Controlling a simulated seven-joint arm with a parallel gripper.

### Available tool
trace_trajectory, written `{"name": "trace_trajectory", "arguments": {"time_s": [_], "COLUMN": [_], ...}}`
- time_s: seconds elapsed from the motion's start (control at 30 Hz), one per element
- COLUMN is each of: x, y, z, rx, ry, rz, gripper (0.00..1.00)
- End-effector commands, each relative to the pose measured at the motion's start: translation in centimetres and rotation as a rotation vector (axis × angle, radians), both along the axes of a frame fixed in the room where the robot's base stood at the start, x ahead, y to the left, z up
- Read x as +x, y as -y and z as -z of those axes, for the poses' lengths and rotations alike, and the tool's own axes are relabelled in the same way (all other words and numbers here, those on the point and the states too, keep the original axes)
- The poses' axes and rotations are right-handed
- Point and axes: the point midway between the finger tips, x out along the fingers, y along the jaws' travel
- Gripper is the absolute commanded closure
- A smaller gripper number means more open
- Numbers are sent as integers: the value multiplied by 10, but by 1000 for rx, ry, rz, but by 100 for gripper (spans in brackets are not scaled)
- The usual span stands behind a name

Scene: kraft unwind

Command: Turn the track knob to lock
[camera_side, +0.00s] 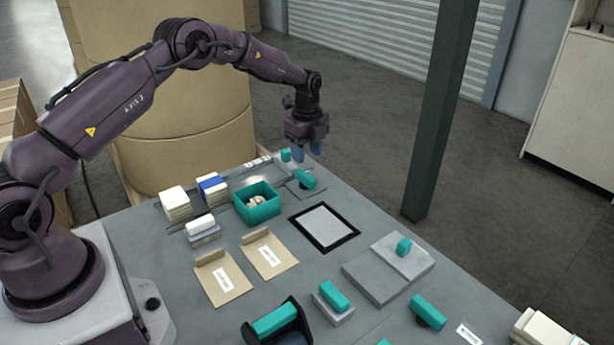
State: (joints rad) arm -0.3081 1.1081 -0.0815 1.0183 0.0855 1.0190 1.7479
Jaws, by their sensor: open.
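A small teal knob (286,155) stands just left of the fingertips at the table's far corner. A teal bar-shaped knob (304,179) on a dark mount sits just below the fingertips in the picture. I cannot tell which of these is the track knob, nor read any lock mark. I cannot tell whether the fingers touch either one; they appear apart from the bar-shaped knob.
A teal box (257,205) with pale items stands nearby, beside white stacks (175,204). A black-framed pad (324,228) lies mid-table. Other teal handles (428,312) and a sliding lid with a teal knob (403,247) are nearer the front. A green post (440,120) rises behind the table.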

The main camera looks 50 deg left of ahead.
Motion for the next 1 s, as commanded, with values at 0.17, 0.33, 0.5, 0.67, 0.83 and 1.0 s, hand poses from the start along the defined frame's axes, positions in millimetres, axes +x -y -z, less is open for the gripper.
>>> {"name": "trace_trajectory", "arguments": {"time_s": [0.17,0.33,0.5,0.67,0.83,1.0], "x": [0,0,0,0,0,0], "y": [0,0,0,0,0,0], "z": [39,64,75,77,77,76], "rx": [0,0,0,0,0,0], "ry": [-2,0,1,1,1,1], "rz": [-1,-1,-1,-2,-2,-2], "gripper": [55,55,55,55,62,100]}}
